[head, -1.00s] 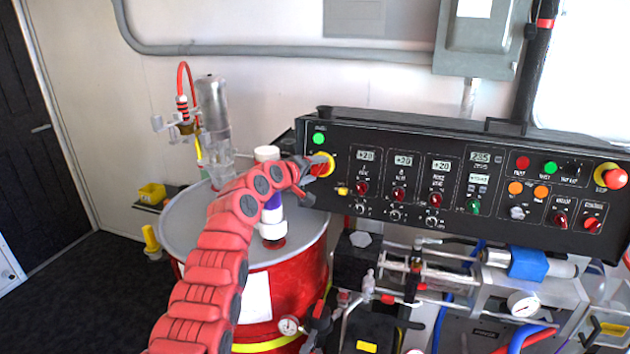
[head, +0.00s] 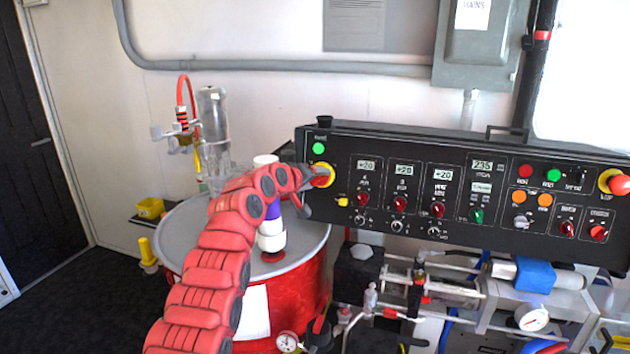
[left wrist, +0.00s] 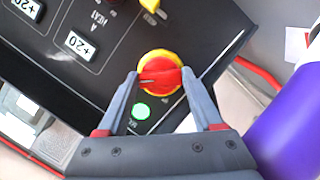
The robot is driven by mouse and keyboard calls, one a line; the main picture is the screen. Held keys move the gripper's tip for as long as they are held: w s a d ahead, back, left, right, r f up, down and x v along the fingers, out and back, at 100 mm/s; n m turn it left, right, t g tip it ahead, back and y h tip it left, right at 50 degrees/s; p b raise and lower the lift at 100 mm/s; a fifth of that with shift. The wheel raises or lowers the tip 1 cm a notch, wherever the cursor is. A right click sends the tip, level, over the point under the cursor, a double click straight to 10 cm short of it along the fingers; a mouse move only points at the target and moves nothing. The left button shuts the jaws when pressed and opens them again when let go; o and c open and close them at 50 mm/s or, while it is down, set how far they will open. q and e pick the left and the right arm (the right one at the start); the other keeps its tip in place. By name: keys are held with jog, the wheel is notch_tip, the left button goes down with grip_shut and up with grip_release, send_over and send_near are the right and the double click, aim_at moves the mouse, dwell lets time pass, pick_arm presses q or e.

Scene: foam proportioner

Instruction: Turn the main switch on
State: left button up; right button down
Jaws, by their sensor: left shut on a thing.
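The main switch (head: 323,174) is a red rotary knob on a round yellow plate at the left end of the black control panel. It also shows in the left wrist view (left wrist: 160,80), with a dark slot across its red face. My left gripper (head: 311,178) reaches it from the left over the drum. In the left wrist view my left gripper (left wrist: 160,74) has one fingertip on each side of the red knob and is shut on it. The fingers hide part of the switch in the head view. My right gripper is not in view.
A green light (head: 319,148) glows just above the switch, and the panel displays (head: 367,165) are lit. A red drum (head: 300,290) with a grey lid stands below my left arm. A white and purple bottle (head: 271,235) stands close behind the arm. Another red-and-yellow knob (head: 612,182) is far right.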

pick_arm(q)
jog(key=shift+f, duration=0.15)
jog(key=o, duration=1.4)
jog(key=shift+c, duration=0.2)
jog(key=shift+b+v, duration=0.55)
jog(key=shift+v, duration=0.45)
jog(key=b+v, duration=0.2)
jog(key=v, duration=1.3)
jog(key=shift+s+b, duration=0.2)
jog(key=shift+b, duration=0.2)
jog(key=shift+a, duration=0.15)
